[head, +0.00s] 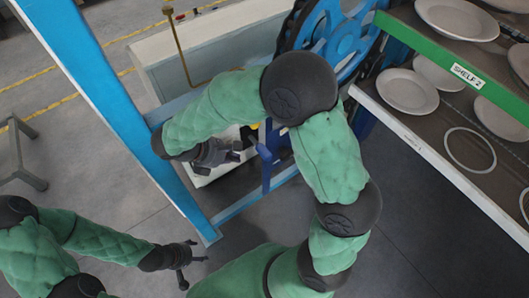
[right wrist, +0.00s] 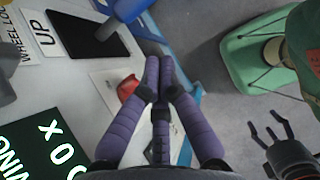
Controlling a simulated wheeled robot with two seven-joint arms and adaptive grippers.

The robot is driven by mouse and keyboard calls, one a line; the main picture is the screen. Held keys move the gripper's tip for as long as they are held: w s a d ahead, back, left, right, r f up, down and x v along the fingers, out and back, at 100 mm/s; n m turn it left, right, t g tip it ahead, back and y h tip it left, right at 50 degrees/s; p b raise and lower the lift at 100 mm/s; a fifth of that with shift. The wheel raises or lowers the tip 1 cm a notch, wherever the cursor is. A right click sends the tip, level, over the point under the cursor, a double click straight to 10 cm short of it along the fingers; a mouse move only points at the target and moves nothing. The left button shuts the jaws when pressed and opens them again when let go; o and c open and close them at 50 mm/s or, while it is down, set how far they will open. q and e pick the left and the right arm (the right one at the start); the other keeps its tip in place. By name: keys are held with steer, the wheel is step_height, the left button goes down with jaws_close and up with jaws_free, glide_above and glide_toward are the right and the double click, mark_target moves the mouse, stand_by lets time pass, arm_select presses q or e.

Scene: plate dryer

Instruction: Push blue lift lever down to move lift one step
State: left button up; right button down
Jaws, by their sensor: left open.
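A dark blue bar with a short handle-like piece (head: 264,152) stands just right of my right gripper (head: 238,150) in the head view. It may be the lift lever, but I cannot tell for sure. In the right wrist view my right gripper's purple fingers (right wrist: 158,68) are together at the tips, with nothing clearly between them. They are over the edge of a light control panel (right wrist: 75,85). My left gripper (head: 192,265) is open and empty at the lower left, well away from the panel. It also shows in the right wrist view (right wrist: 268,128).
The panel carries an "UP" label (right wrist: 46,42), a black rectangle (right wrist: 88,33) and a red piece (right wrist: 128,88). A blue frame beam (head: 105,95) runs along the left. A blue wheel (head: 345,28) stands behind. Shelves with plates (head: 408,92) are at the right. The floor between is clear.

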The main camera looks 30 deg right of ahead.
steer(key=shift+v, duration=1.45)
steer(key=s+a+f+m+y, duration=0.1)
steer(key=s+f+m+y, duration=0.2)
steer(key=f+m, duration=0.3)
steer(key=s+a+f+m+y, duration=0.1)
steer(key=s+f+m+y, duration=0.3)
steer(key=f, duration=1.1)
steer(key=s+a+f+m+y, duration=0.1)
steer(key=s+f+m+y, duration=0.3)
steer(key=f+m, duration=0.6)
steer(key=shift+s+a+f+t, duration=0.2)
steer(key=shift+a+t, duration=0.1)
